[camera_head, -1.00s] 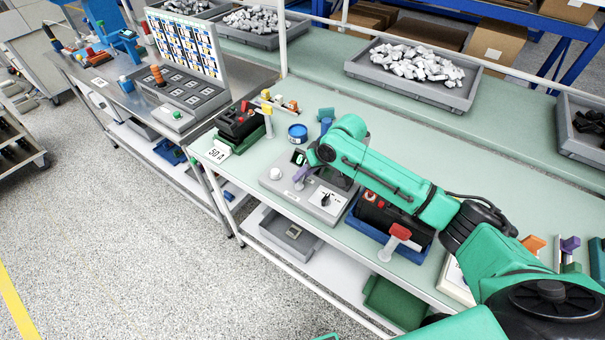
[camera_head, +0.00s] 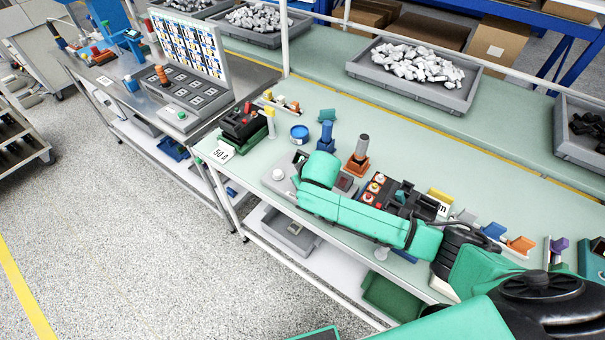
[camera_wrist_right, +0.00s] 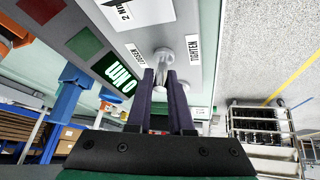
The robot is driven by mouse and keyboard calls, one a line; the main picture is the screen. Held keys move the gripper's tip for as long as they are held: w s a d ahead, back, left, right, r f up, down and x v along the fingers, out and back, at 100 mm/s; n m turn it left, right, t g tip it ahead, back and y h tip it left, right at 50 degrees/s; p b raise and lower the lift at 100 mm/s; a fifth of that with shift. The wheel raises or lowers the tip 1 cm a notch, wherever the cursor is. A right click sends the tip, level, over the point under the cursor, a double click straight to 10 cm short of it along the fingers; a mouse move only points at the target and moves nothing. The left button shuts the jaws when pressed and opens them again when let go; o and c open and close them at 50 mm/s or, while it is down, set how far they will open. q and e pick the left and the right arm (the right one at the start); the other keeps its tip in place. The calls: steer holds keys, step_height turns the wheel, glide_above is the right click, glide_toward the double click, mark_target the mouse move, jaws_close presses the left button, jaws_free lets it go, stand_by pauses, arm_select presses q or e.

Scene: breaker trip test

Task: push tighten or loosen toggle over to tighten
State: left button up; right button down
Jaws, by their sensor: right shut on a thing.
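In the right wrist view, the pale toggle (camera_wrist_right: 191,52) stands on the grey control box (camera_wrist_right: 232,14) between the LOOSEN label (camera_wrist_right: 132,55) and the TIGHTEN label (camera_wrist_right: 194,50). My right gripper (camera_wrist_right: 162,74) has its dark purple fingers close together, shut on the toggle. The fingers hide part of it, so I cannot tell its exact tilt. In the head view, my right arm covers the gripper, the toggle and much of the control box (camera_head: 270,181). My left gripper is not in view.
A lit green display (camera_wrist_right: 118,78) is close beside the fingers. A blue tin (camera_head: 299,134) and a dark device (camera_head: 242,122) stand further back.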

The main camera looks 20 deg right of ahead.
steer(key=shift+s+a+f+n+t+h+b, duration=0.25)
steer(key=shift+a+t+h+b, duration=0.25)
steer(key=shift+t+h, duration=0.25)
steer(key=shift+s+a+r+n+t+h+b, duration=0.15)
steer(key=shift+s+n+t+h+b, duration=0.15)
steer(key=shift+t+h+b, duration=0.35)
steer(key=c, duration=1.1)
jaws_free()
steer(key=shift+w, duration=0.1)
steer(key=b+v, duration=0.1)
steer(key=v, duration=1.3)
steer(key=shift+s+a, duration=0.25)
steer(key=shift+a, duration=0.05)
